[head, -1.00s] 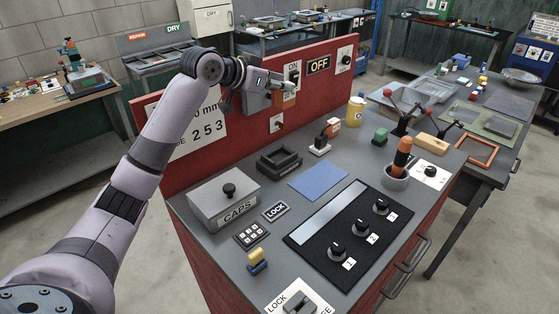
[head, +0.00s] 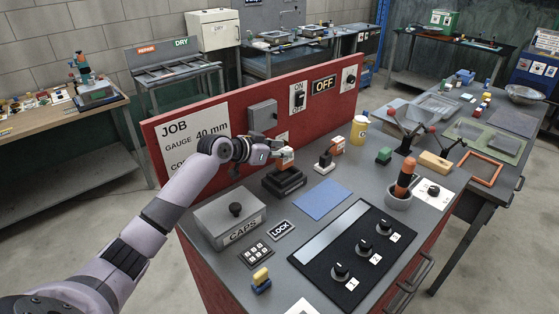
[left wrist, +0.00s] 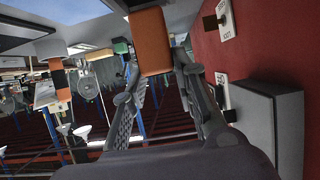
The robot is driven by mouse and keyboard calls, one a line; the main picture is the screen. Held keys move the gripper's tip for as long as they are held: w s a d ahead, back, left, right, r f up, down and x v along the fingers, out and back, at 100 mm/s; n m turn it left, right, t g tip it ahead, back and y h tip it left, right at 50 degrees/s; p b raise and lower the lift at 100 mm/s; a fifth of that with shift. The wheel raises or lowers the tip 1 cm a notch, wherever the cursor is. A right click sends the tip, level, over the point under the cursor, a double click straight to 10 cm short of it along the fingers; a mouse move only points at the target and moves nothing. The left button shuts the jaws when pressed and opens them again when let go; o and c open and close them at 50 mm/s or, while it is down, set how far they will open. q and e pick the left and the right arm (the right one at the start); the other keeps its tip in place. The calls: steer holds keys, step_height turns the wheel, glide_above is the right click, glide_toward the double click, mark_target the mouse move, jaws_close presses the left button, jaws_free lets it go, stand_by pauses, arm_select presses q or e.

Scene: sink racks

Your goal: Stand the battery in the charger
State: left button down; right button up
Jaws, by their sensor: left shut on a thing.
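The battery, an orange block with a pale end, shows in the left wrist view (left wrist: 152,42) between the two fingers of my left gripper. In the head view my left gripper (head: 278,156) is shut on the battery, directly above the charger. The charger (head: 284,184) is a dark, low block with a raised rim, standing on the grey bench behind the blue mat. My right gripper is not in view.
The grey CAPS box (head: 230,217) stands left of the charger. An orange, white and black piece (head: 325,161) stands close on its right. The red panel (head: 210,165) rises behind. The blue mat (head: 323,199) in front is bare.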

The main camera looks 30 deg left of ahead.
mark_target(279, 162)
arm_select(q)
step_height(279, 162, down, 4)
steer(key=shift+r+p, duration=0.25)
steer(key=shift+p, duration=0.1)
steer(key=shift+f, duration=0.25)
steer(key=c, duration=1.3)
jaws_free()
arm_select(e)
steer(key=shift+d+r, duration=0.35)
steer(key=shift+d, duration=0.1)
arm_select(q)
steer(key=shift+s, duration=0.1)
steer(key=b+v, duration=0.2)
steer(key=v, duration=1)
steer(key=shift+b, duration=0.4)
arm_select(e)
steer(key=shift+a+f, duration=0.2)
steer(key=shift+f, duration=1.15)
